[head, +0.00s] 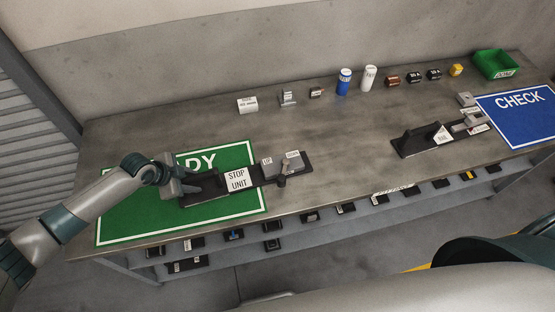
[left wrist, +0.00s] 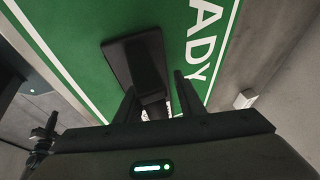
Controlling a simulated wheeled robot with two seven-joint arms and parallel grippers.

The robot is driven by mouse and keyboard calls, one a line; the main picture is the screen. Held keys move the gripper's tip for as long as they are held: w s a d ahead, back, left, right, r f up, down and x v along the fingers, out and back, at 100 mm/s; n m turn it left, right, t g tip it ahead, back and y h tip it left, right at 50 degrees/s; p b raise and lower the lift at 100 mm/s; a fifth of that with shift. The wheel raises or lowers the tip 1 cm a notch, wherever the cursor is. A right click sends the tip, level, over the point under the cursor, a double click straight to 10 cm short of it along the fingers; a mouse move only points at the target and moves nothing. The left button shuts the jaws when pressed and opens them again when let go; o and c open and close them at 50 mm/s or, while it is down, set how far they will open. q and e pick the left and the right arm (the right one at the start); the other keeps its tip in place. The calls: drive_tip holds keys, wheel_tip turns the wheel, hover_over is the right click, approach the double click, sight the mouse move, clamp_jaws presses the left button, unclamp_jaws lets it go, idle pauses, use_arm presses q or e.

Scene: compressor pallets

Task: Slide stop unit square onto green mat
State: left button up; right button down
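The stop unit (head: 237,180) is a long black base with a white STOP UNIT label, with grey blocks and a small lever at its right end. It lies askew, its left part on the green READY mat (head: 118,222) and its right end past the mat's right edge on the bare bench. My left gripper (head: 177,188) is low at the unit's left end. In the left wrist view its two fingers (left wrist: 158,100) stand apart on either side of a dark narrow part of the unit (left wrist: 140,58), with a gap at the right finger. My right gripper is out of view.
A second black unit (head: 428,138) stands left of the blue CHECK mat (head: 520,122). Small parts and cans (head: 344,82) line the bench's back, with a green bin (head: 497,64) at far right. Bare bench (head: 340,150) lies between the units. Labelled parts fill a shelf below.

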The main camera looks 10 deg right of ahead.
use_arm(q)
drive_tip(key=shift+s+f, duration=0.35)
drive_tip(key=v, duration=1.2)
drive_tip(key=shift+w+r, duration=0.35)
